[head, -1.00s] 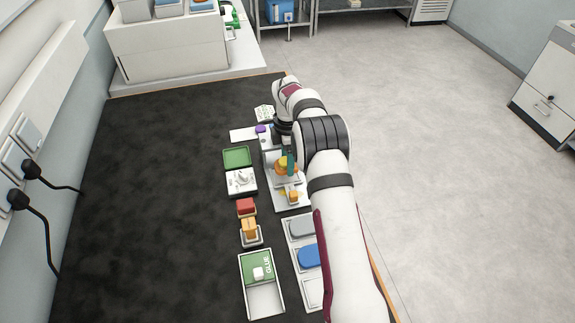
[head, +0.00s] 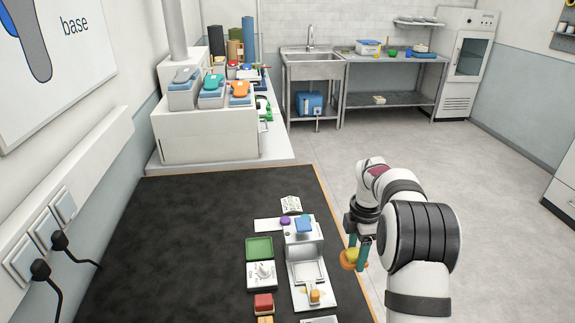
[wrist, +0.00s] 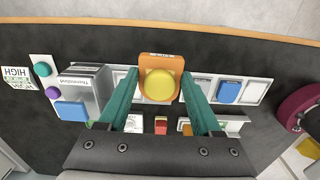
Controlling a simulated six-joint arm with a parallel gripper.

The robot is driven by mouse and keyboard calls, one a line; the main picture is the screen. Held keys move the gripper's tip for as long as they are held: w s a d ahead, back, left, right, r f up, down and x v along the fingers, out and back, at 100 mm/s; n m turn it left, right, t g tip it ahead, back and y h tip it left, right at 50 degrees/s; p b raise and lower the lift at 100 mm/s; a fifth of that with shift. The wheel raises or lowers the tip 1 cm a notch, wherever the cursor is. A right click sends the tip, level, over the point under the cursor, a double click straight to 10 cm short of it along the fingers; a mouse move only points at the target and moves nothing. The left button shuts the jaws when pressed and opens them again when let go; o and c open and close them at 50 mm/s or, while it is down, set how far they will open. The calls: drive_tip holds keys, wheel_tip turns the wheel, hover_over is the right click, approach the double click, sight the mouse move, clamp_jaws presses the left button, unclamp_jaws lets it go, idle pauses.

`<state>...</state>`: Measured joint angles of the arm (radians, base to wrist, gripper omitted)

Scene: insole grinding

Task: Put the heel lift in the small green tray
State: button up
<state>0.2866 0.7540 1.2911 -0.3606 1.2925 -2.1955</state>
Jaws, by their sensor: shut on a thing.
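My gripper (head: 354,253) is shut on an orange piece with a round yellow pad (wrist: 160,84). The piece is held between two teal fingers, which also show in the wrist view (wrist: 163,100). I cannot tell whether this piece is the heel lift. In the head view it hangs to the right of the white machine, in line with the table's right edge. The small green tray (head: 259,247) lies on the dark table, left of the machine, and looks empty.
The white machine (head: 311,268) has a blue block on top. A white dial box (head: 261,275) and a red block (head: 264,302) stand in front of the green tray. A white shelf with insoles on stands (head: 211,130) is at the back. The table's left side (head: 170,240) is clear.

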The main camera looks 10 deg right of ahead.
drive_tip(key=s+a+r+m, duration=1.35)
drive_tip(key=r+m, duration=0.25)
drive_tip(key=m, duration=0.2)
drive_tip(key=n, duration=0.9)
hover_over(233, 323)
drive_tip(key=s, duration=0.2)
wheel_tip(233, 323, down, 18)
drive_tip(key=f, duration=1.1)
drive_tip(key=shift+w+d, duration=0.1)
drive_tip(key=shift+d, duration=0.1)
drive_tip(key=o, duration=1.3)
